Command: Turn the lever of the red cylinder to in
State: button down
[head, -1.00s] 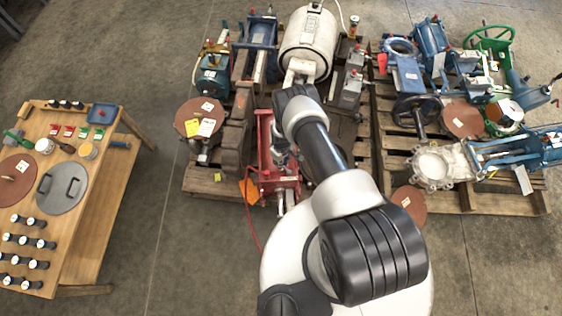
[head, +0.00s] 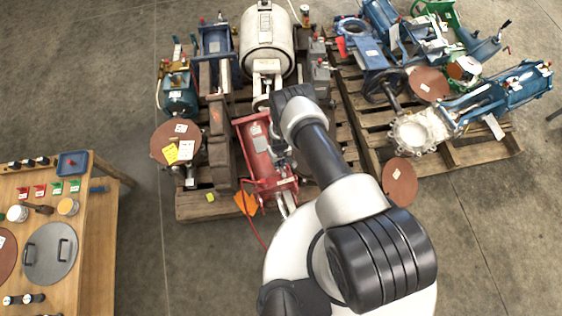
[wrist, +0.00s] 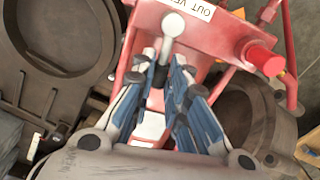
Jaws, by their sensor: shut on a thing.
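The red cylinder (head: 254,149) lies on the left pallet in the head view, partly hidden behind my arm. In the wrist view its red end block (wrist: 222,30) fills the top, with a white label (wrist: 192,8) that reads upside down, "OUT" among its letters. The lever (wrist: 173,25) has a pale round knob and a grey stem. My gripper (wrist: 163,66) is shut on the lever stem, with the knob showing past its blue-padded fingertips. The lever's base is hidden by the fingers. In the head view the arm hides most of my gripper.
A red plug (wrist: 262,58) juts from the block right of the lever. A grey-brown flanged casting (head: 218,130) stands left of the cylinder, and a white tank (head: 266,40) lies behind. An orange tag (head: 246,202) hangs in front. A wooden table (head: 92,235) stands left; floor between is clear.

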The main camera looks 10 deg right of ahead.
jog(key=shift+s+d+m, duration=0.1)
jog(key=shift+d+m, duration=0.55)
jog(key=shift+m, duration=0.9)
jog(key=shift+s+d+m, duration=0.1)
jog(key=shift+d+m, duration=0.6)
jog(key=shift+m, duration=0.9)
jog(key=shift+s+d+m, duration=0.1)
jog(key=shift+d+m, duration=0.55)
jog(key=shift+m, duration=0.9)
jog(key=c, duration=1.6)
grip_release()
jog(key=shift+o, duration=0.2)
notch_tip(320, 180, up, 12)
jog(key=shift+d, duration=0.15)
jog(key=shift+s, duration=0.1)
